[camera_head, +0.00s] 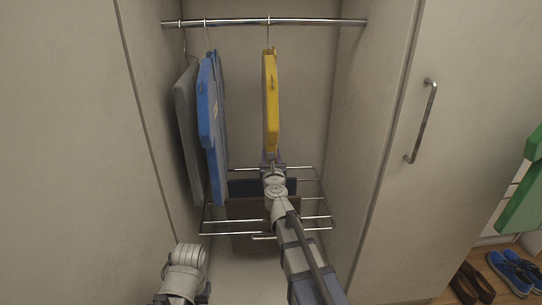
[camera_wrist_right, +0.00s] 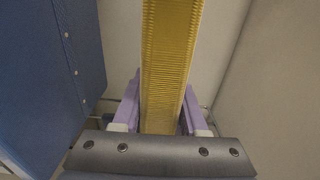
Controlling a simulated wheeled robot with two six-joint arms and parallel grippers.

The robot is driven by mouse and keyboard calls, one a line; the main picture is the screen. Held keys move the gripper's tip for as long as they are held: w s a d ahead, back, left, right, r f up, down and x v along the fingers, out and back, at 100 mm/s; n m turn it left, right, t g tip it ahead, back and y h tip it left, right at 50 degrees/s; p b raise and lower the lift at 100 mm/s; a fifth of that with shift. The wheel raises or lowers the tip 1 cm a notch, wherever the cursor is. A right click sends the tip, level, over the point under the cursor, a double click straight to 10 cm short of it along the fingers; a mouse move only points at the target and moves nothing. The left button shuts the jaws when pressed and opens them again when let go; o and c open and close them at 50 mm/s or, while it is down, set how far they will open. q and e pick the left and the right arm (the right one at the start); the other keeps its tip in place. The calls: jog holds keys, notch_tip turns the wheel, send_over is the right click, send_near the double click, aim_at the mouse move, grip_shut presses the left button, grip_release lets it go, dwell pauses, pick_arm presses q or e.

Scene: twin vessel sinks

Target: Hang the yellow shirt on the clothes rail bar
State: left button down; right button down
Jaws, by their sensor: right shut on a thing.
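The yellow shirt (camera_head: 270,95) hangs upright and edge-on in the wardrobe in the head view, with its hanger hook reaching up to the clothes rail bar (camera_head: 300,22). The hook appears to be at the bar; I cannot tell for sure that it bears on it. My right gripper (camera_head: 272,160) is shut on the lower end of the shirt. In the right wrist view the yellow shirt (camera_wrist_right: 170,60) stands between the purple fingers of the right gripper (camera_wrist_right: 160,115). My left arm shows at the lower left of the head view, but its fingertips are hidden.
A blue shirt (camera_head: 209,110) and a grey garment (camera_head: 187,120) hang left of the yellow shirt. The bar is clear to the right. A wire rack (camera_head: 310,222) with folded dark items sits below. A closed door with a handle (camera_head: 421,120) is at right.

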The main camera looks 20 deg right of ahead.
jog(key=shift+f, duration=0.15)
jog(key=shift+c, duration=1.8)
grip_release()
jog(key=shift+s, duration=0.15)
jog(key=v, duration=0.7)
jog(key=shift+s, duration=0.3)
